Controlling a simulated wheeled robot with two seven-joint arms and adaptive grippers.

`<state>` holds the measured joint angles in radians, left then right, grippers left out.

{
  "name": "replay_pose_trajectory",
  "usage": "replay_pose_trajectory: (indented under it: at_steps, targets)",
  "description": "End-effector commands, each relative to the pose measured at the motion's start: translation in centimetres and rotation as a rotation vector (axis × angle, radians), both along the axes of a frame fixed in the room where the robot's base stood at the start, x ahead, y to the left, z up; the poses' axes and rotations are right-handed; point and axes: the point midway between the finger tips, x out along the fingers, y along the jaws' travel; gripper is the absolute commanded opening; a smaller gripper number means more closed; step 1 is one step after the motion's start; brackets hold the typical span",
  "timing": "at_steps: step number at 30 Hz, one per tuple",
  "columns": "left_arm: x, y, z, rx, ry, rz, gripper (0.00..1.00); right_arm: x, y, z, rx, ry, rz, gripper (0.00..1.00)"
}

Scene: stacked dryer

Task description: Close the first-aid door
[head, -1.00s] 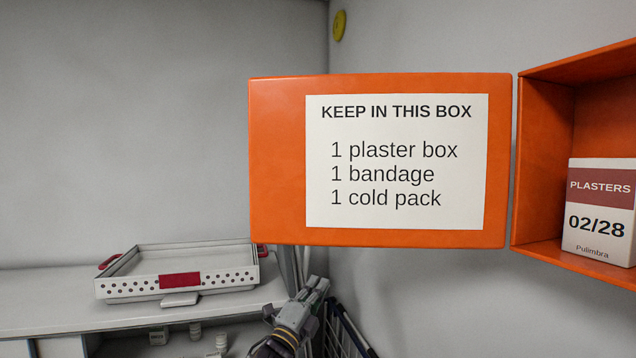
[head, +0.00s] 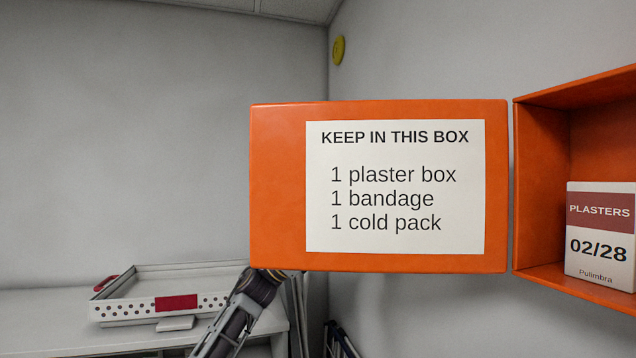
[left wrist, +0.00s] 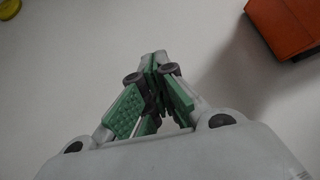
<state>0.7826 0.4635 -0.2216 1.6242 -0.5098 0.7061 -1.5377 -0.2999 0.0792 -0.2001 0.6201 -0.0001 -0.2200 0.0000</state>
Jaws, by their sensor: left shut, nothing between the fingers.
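The orange first-aid door (head: 278,190) stands wide open in the head view, its face with the white list sheet (head: 395,187) turned to me. It hinges beside the orange first-aid box (head: 540,190) at the right, which holds a white and maroon plaster box (head: 600,235). My left arm rises from below to the door's lower left edge, and its gripper is hidden behind the door there. In the left wrist view my left gripper (left wrist: 155,75) is shut and empty, with an orange part (left wrist: 285,25) at the upper right, apart from the fingers. My right gripper is not in view.
A white perforated tray (head: 130,308) with red parts stands on the white counter (head: 40,310) at lower left. A yellow round object (head: 338,50) is on the wall near the corner. The wall left of the door is clear.

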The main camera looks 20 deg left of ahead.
Motion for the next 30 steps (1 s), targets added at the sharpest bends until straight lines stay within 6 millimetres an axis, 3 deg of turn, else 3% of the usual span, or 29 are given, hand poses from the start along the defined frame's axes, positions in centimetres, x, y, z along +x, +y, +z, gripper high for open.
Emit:
replay_pose_trajectory:
  at_steps: [3,12,30]
  targets:
    - [-1.2,0.0,1.9,0.090,-0.141,0.019,0.00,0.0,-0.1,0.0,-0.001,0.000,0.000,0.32]
    - [-4.3,0.5,5.2,0.296,-0.487,0.053,0.00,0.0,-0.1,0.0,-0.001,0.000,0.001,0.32]
    - [-10.4,5.1,8.8,0.635,-1.129,0.068,0.00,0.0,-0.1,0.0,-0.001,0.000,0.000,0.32]
